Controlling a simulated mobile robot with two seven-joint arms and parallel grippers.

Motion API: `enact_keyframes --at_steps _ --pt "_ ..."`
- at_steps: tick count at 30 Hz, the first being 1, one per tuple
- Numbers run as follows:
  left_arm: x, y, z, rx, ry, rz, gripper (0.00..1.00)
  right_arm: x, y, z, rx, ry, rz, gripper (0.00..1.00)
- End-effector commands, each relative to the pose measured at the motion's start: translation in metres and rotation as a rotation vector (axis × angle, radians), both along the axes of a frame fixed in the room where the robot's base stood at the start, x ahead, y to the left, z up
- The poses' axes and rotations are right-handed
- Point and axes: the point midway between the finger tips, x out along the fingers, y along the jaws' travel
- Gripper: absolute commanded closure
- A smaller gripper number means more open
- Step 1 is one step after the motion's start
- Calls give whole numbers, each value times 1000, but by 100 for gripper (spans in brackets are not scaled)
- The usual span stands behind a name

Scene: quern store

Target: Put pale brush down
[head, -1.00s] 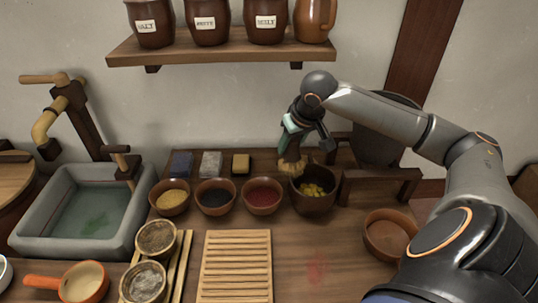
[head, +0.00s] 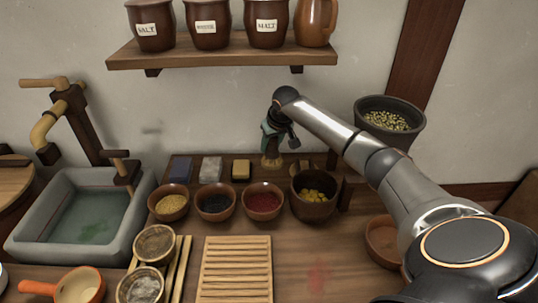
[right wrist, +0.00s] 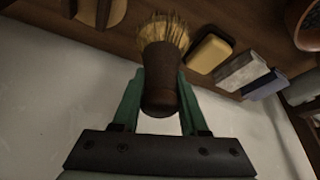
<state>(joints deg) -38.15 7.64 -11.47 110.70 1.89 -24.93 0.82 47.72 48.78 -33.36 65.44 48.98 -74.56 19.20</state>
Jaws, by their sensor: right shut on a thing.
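The pale brush has a dark brown handle and straw-coloured bristles; in the right wrist view the brush (right wrist: 160,78) sits between my green fingers. My right gripper (head: 270,143) is shut on its handle. In the head view the bristles of the brush (head: 271,161) point down at the back of the wooden counter (head: 335,245), just right of the yellow block (head: 241,170). I cannot tell whether the bristles touch the counter. My left gripper is not in view.
Bowls of yellow (head: 169,202), black (head: 215,200) and red (head: 263,202) stuff and a deeper brown pot (head: 314,195) stand in front. Grey (head: 211,169) and blue (head: 181,169) blocks lie left of the yellow one. A grain-filled hopper (head: 390,120) stands at right.

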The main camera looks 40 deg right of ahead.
Motion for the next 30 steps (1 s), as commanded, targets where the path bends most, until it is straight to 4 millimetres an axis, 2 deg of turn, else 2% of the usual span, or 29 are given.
enact_keyframes --at_steps 10,16,27,28,30 --pt "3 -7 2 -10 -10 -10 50 14 -2 -17 0 0 -1 100" --pt "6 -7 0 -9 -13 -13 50 12 -3 -45 0 0 -1 100" --pt "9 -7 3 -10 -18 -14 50 12 -3 -49 0 -1 -2 100" --pt "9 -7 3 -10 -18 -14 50 12 -3 -48 -1 -1 -1 54" --pt "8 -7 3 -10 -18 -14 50 12 -3 -48 0 0 -1 46"
